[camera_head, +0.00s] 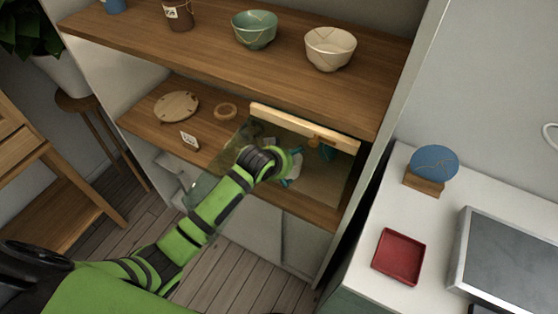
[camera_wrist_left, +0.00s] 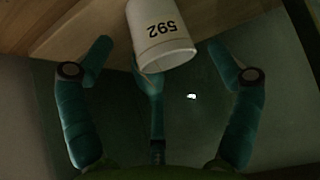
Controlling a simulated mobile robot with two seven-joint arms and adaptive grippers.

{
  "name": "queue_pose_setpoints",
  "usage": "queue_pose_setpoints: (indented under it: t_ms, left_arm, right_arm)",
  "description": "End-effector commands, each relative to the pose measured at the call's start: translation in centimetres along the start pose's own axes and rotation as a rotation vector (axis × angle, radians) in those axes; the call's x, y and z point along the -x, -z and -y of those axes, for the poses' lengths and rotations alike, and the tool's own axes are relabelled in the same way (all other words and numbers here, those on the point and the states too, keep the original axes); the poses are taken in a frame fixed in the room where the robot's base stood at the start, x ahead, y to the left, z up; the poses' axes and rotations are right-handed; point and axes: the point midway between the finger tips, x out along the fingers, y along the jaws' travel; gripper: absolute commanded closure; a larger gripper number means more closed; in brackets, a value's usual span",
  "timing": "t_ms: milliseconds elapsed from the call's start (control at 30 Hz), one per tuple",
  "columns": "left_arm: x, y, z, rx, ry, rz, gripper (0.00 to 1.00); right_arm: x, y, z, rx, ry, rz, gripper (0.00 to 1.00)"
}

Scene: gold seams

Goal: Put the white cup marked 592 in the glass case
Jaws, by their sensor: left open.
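The white cup (camera_wrist_left: 160,32), marked 592 with the number upside down in the picture, shows at the top of the left wrist view, its upper part cut off. My left gripper (camera_wrist_left: 158,52) is open, with teal side fingers apart to the left and right of the cup and a middle finger below it, partly behind it. In the head view, my left gripper (camera_head: 302,164) is at the glass case (camera_head: 318,186) on the lower shelf, and a pale patch beside the fingers may be the cup. The case has a pale wooden top bar (camera_head: 290,120). I cannot tell whether the cup is inside it.
The upper shelf above holds a green bowl (camera_head: 255,30) and a cream bowl (camera_head: 330,49). A red tray (camera_head: 398,256) lies on the right counter.

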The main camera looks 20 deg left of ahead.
Motion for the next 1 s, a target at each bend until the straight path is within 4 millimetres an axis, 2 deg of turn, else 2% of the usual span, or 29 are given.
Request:
queue_pose_setpoints:
  t_ms: [200,400,600,900,1000]
  left_arm:
    - [4.4,0.0,0.0,0.000,0.000,-0.002,0.10]
    - [7.2,0.0,0.0,0.001,0.000,-0.001,0.10]
    - [8.4,0.0,0.0,0.001,-0.001,0.000,0.10]
    - [8.4,0.0,0.0,0.001,0.000,0.001,0.10]
    - [8.6,-0.8,-0.2,0.001,-0.002,0.012,0.10]
  right_arm:
    - [0.2,-0.1,0.0,0.000,0.000,0.002,0.60]
    - [0.2,-0.2,0.0,0.000,0.000,0.003,0.60]
    - [0.2,-0.2,0.0,0.000,0.000,0.003,0.60]
    - [0.2,-0.2,0.0,0.001,0.000,0.003,0.60]
    - [0.2,-0.2,0.0,0.001,0.001,0.003,0.60]
